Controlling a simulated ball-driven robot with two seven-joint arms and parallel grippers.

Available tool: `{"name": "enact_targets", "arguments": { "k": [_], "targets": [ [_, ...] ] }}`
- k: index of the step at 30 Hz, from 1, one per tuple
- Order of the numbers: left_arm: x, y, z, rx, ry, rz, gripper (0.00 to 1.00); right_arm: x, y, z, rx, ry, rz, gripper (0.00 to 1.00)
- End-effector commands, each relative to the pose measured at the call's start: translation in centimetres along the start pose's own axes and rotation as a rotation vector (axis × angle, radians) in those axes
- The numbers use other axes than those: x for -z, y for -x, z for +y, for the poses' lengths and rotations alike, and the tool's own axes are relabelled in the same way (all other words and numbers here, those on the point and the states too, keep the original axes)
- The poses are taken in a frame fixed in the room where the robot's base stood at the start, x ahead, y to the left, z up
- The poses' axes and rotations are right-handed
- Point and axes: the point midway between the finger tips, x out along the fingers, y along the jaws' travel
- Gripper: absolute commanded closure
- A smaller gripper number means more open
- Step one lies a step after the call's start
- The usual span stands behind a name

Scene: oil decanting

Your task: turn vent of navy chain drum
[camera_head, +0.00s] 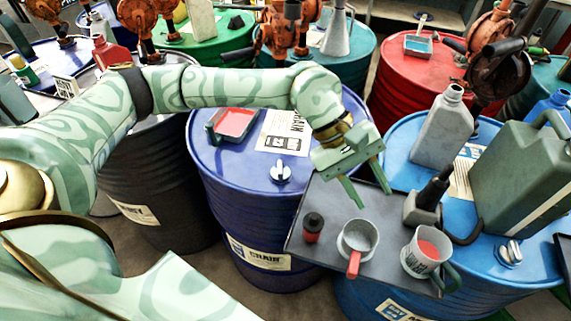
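The navy drum (215,170) labelled CHAIN stands at the centre, with a paper label (283,133) on its lid. Its vent (281,172), a small silver knob, sits near the front of the lid and is in clear view. My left gripper (373,197) reaches across the drum from the left. Its two pale green fingers are spread apart with nothing between them. They point down to the right of the vent, over the back part of the dark tray, apart from the vent. My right gripper is not in view.
The dark tray (308,252) beside the drum bears a small red bottle with a black cap (312,228), a grey cup (358,238) and a measuring jug (425,252). A red tray (232,124) lies on the navy lid. A blue drum (480,268) with canisters stands right.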

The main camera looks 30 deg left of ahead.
Motion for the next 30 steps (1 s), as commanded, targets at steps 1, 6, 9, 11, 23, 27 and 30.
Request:
{"name": "enact_targets", "arguments": {
  "k": [1,6,9,11,23,27,30],
  "targets": [
    [3.5,3.2,-1.4,0.118,-0.064,0.147,0.64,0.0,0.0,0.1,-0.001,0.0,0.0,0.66],
    [10.1,13.2,-5.9,0.441,-0.116,0.443,0.64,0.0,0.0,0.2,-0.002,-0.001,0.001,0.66],
    [11.3,16.4,-7.2,0.527,-0.1,0.509,0.64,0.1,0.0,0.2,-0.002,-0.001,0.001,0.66],
    [11.6,17.2,-7.7,0.552,-0.093,0.523,0.64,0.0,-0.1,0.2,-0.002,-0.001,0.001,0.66],
    [15.6,11.6,-11.7,0.565,-0.09,0.522,0.64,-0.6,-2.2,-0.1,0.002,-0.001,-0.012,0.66],
    [17.3,9.1,-13.4,0.564,-0.09,0.523,0.64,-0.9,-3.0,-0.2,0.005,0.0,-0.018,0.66],
    [18.3,7.7,-14.3,0.563,-0.09,0.522,0.64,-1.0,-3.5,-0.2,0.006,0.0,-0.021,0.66]
  ]
}}
